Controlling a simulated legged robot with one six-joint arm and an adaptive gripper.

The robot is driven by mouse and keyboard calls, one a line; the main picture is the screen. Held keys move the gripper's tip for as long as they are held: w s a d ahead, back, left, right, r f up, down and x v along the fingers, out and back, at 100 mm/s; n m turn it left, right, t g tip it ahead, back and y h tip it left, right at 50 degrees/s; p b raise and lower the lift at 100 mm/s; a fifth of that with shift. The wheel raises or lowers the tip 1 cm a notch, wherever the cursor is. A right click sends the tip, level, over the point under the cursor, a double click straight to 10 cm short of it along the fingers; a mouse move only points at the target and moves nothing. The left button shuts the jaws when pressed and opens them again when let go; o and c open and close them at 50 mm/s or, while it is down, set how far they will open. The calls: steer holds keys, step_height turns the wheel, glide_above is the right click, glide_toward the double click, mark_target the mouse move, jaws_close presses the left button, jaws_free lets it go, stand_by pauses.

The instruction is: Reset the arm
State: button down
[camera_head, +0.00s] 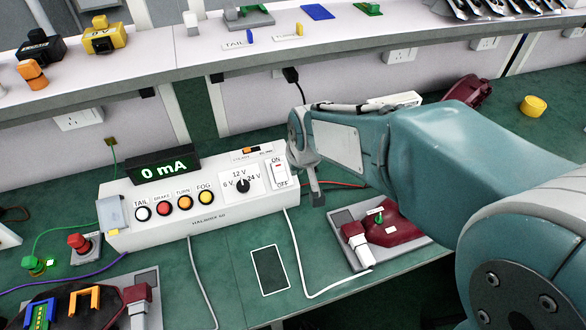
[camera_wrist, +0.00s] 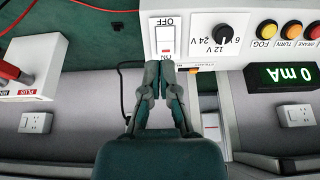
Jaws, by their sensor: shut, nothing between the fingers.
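My arm reaches in from the right in the head view, and my gripper (camera_head: 317,196) points down beside the right end of the white test box (camera_head: 200,222). In the wrist view my gripper (camera_wrist: 160,66) is shut and empty. Its fingertips overlap the ON end of the box's rocker switch (camera_wrist: 166,40); I cannot tell whether they touch it. The switch also shows in the head view (camera_head: 279,172). The box's display (camera_head: 163,170) reads 0 mA. A knob (camera_head: 243,184) is marked 6, 12 and 24 V.
A dark red lamp on a grey fixture (camera_head: 343,222) sits right of the box, below my arm. Another fixture (camera_head: 148,285) is at lower left. A white cable (camera_head: 298,255) runs along the green bench. A shelf (camera_head: 330,55) holding parts spans the back. A yellow cap (camera_head: 533,106) lies at right.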

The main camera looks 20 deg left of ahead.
steer(key=shift+a, duration=0.25)
stand_by(0.3)
steer(key=s+d+r+m+t+h, duration=0.15)
steer(key=d+r, duration=0.25)
steer(key=d, duration=0.6)
steer(key=s+d+r+m+y, duration=0.1)
steer(key=s+d+r+m, duration=0.2)
steer(key=d, duration=0.7)
steer(key=s+d+r+m+h, duration=0.2)
steer(key=s+d+m, duration=0.1)
steer(key=s+d, duration=0.7)
steer(key=shift+d+r+t, duration=0.15)
steer(key=shift+d+t, duration=0.2)
steer(key=shift+d, duration=0.7)
steer(key=shift+m, duration=0.25)
